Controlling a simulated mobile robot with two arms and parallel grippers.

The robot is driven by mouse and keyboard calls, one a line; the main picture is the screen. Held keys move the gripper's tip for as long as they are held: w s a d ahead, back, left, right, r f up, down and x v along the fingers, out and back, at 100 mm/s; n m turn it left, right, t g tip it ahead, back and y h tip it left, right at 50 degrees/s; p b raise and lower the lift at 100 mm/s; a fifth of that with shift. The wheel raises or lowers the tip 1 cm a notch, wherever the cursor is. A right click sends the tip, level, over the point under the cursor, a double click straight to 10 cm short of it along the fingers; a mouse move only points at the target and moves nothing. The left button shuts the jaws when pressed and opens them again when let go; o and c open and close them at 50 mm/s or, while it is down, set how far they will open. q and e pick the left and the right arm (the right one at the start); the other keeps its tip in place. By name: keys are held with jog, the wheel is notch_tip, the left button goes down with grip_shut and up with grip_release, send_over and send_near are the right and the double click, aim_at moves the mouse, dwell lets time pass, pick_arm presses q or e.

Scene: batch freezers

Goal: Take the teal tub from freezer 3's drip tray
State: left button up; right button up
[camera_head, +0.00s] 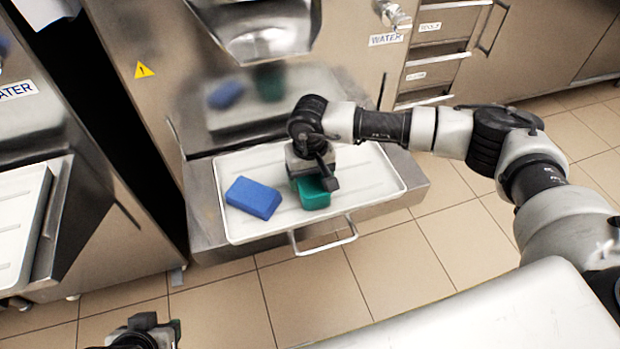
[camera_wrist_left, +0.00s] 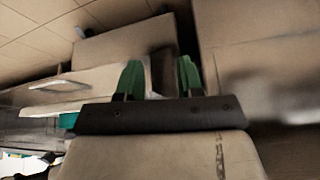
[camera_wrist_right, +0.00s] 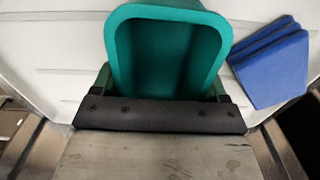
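A blue block (camera_head: 253,197) lies on the tray left of the tub; it also shows in the right wrist view (camera_wrist_right: 272,65). A metal handle (camera_head: 325,240) juts from the tray's front. Another machine with a white tray (camera_head: 20,225) stands left. Tiled floor in front is clear.

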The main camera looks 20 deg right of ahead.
jog(key=shift+c, duration=1)
jog(key=shift+r, duration=0.1)
